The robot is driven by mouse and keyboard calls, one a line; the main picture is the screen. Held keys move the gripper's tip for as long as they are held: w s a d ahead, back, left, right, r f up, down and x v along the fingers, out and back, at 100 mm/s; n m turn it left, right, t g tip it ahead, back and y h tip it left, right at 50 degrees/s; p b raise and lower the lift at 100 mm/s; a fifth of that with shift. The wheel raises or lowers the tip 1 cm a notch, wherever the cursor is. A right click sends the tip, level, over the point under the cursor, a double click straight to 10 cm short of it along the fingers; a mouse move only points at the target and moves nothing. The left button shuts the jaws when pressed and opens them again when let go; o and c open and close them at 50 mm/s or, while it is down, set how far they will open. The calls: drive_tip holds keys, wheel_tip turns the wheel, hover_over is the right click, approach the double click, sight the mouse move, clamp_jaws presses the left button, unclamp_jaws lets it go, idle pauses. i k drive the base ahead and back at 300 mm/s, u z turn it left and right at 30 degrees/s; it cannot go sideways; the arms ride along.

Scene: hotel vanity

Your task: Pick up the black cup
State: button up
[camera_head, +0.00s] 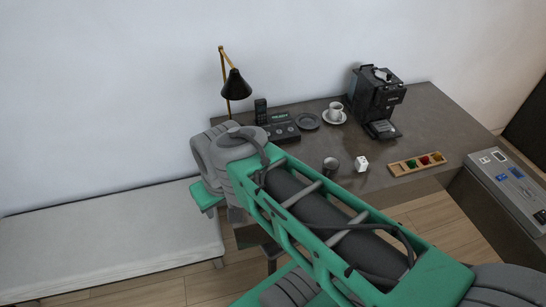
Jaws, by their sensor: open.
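The black cup (330,167) stands upright on the dark desk (425,135), near its front edge and just beyond my green and grey arm. It is a small dark cup, and its lower part sits close to the arm's outline in the picture. My arm crosses the view from the lower right up to the left and bends down left of the desk. My gripper cannot be made out; the arm's far end is hidden behind its own links.
Behind are a white cup (336,109) on a saucer, a dark plate (307,121), a coffee machine (378,97), a phone (261,111) and a lamp (236,84).

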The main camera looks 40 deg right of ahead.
sight(330, 166)
drive_tip(key=u, duration=0.6)
drive_tip(key=k, duration=0.4)
drive_tip(key=z, duration=0.25)
